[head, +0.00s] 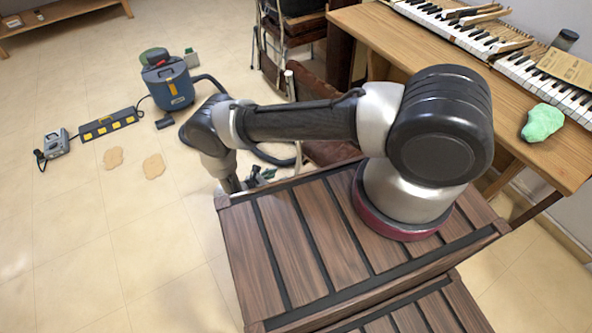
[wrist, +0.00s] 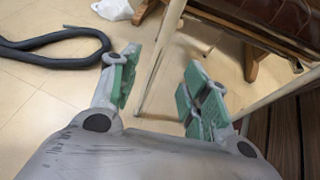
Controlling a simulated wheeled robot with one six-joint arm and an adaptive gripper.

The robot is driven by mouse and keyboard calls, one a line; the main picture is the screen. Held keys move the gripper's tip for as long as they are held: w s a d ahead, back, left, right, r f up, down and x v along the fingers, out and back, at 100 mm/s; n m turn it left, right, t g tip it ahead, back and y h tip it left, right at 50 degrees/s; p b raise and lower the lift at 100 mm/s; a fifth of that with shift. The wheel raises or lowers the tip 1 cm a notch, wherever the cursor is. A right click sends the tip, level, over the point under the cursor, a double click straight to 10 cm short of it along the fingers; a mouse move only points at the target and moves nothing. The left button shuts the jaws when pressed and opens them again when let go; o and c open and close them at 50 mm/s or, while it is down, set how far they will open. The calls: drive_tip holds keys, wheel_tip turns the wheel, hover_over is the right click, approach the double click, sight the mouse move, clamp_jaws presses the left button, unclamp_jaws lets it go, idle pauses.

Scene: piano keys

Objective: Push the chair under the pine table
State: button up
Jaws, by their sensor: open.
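The pine table (head: 400,50) stands at the upper right in the head view, with piano keys on its top. A chair with a pale tubular frame and dark brown parts (head: 315,92) shows beside its left edge, partly hidden by my arm. In the wrist view a pale tube (wrist: 160,50), seemingly a chair leg, rises beyond the gap between my fingers. My gripper (wrist: 160,95) is open, with green pads, and nothing is clamped in it. In the head view the gripper (head: 232,184) is low at the left of my base. I cannot tell whether it touches the tube.
A blue vacuum cleaner (head: 168,85) stands on the floor at left, its dark hose (wrist: 50,45) curving near my gripper. A tool strip (head: 108,125), a grey device (head: 54,144) and two tan patches (head: 153,166) lie further left. The lower left floor is clear.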

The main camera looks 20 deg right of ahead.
drive_tip(key=x, duration=1.3)
drive_tip(key=shift+s, duration=0.1)
drive_tip(key=shift+c, duration=0.4)
clamp_jaws()
drive_tip(key=d, duration=2.1)
drive_tip(key=shift+w, duration=0.4)
drive_tip(key=shift+d, duration=0.1)
